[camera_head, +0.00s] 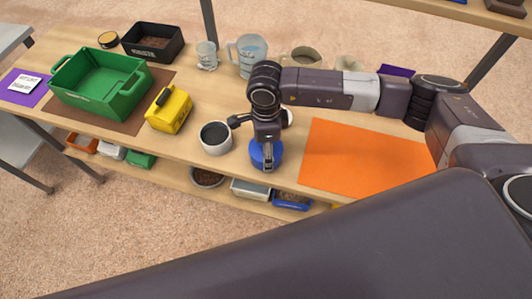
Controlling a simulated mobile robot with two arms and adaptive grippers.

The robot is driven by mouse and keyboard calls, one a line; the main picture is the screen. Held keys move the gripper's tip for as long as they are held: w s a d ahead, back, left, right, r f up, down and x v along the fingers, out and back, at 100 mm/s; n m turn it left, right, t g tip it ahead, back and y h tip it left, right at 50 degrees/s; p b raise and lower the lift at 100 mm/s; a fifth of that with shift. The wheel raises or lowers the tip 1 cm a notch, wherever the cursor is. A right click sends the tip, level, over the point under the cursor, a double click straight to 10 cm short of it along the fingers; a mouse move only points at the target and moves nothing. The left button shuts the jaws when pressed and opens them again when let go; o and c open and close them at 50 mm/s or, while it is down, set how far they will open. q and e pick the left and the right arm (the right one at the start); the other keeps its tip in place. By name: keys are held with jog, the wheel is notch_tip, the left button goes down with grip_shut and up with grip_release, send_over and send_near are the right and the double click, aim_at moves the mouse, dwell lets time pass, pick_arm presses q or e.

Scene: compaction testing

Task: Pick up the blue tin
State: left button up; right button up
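The blue tin (278,156) is near the front edge of the wooden table, left of the orange mat. My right gripper (267,160) comes down from above, right over the tin. One of its fingers overlaps the tin in the picture. The wrist and gripper hide the tin's top and back, and I cannot tell whether the fingers are open or closed on it. My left gripper is not in view.
A dark-filled cup (216,138) stands just left of the tin. A yellow container (169,109), green crate (108,98) and black bin (152,44) stand further left. Clear jugs (252,58) are behind. The orange mat (365,160) is bare. Items sit on the lower shelf.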

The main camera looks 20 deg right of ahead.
jog(key=c, duration=0.4)
jog(key=shift+o, duration=0.2)
jog(key=shift+r, duration=0.55)
notch_tip(320, 180, up, 19)
jog(key=b, duration=0.5)
